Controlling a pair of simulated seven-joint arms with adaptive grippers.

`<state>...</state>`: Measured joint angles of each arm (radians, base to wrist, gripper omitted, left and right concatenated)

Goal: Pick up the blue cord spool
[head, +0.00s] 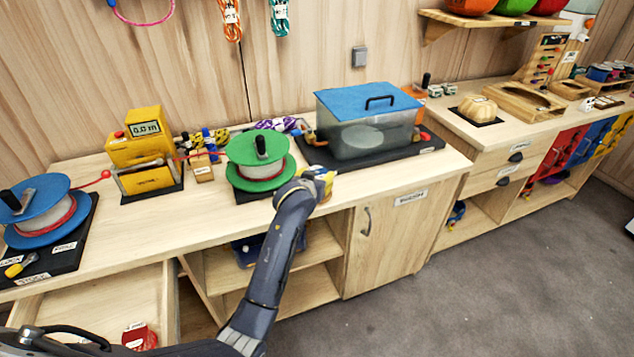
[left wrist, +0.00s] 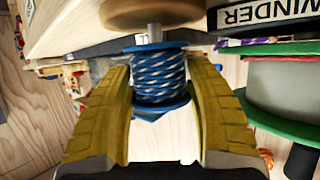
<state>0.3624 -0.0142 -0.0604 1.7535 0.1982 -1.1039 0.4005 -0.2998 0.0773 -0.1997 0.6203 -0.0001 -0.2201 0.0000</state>
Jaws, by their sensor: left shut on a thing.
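The blue cord spool (left wrist: 158,75), wound with blue and white cord between blue flanges, sits between the yellow fingers of my left gripper in the left wrist view. My left gripper (head: 323,180) is shut on it, with one finger on each side. A thin metal rod (left wrist: 154,33) shows between the spool and a round wooden disc (left wrist: 150,12); I cannot tell whether the spool is still on the rod. In the head view the gripper is at the bench's front edge, right of the green reel (head: 258,182), and hides the spool. My right gripper is not in view.
A clear tank with a blue lid (head: 368,101) stands behind the gripper on a black base. A yellow meter (head: 145,150) and a large blue reel (head: 45,190) are to the left. An open drawer (head: 95,300) juts out below. Grey floor is clear at right.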

